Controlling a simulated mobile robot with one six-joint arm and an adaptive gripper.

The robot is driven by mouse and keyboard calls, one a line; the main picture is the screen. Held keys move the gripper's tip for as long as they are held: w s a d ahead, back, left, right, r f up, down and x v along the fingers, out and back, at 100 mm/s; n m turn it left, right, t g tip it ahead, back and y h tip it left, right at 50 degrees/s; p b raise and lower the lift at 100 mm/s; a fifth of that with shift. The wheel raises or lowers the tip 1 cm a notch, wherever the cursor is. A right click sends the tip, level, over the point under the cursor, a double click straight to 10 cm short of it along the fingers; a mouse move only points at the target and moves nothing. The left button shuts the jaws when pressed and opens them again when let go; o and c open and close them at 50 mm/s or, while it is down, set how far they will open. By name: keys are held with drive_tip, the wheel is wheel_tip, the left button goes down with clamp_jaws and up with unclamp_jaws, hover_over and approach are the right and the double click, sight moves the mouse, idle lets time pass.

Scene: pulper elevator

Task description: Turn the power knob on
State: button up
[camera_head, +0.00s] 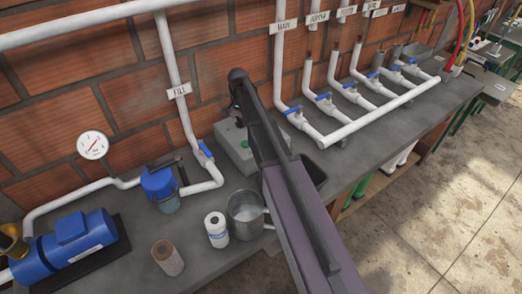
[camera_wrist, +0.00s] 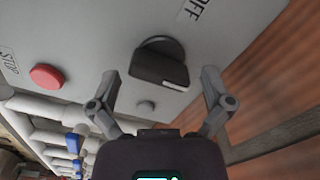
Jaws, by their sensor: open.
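The black power knob (camera_wrist: 160,66) sits on a grey panel (camera_wrist: 95,40) in the wrist view, on a round base. A label reading OFF (camera_wrist: 193,8) is above it to the right. My gripper (camera_wrist: 159,73) is open, with one finger on each side of the knob in the picture. I cannot tell whether either finger touches it. In the head view, the grey control box (camera_head: 236,149) stands on the counter by the brick wall. My arm covers part of it, and the knob and gripper fingers cannot be made out there.
A red button (camera_wrist: 46,77) beside a STOP label (camera_wrist: 8,64) and a small grey button (camera_wrist: 145,106) share the panel. Pipes with blue valves (camera_head: 323,97) are right of my arm.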

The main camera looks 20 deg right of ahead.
sight(241, 118)
drive_tip(key=n, duration=1.2)
wheel_tip(241, 118, up, 14)
drive_tip(key=p, duration=1.4)
drive_tip(key=s+f+m+b, duration=0.1)
drive_tip(key=s+f+b, duration=0.1)
drive_tip(key=s, duration=1.2)
drive_tip(key=s+f+m+b, duration=0.2)
drive_tip(key=s, duration=1.2)
drive_tip(key=shift+s, duration=0.3)
drive_tip(key=shift+s, duration=0.3)
idle(1.4)
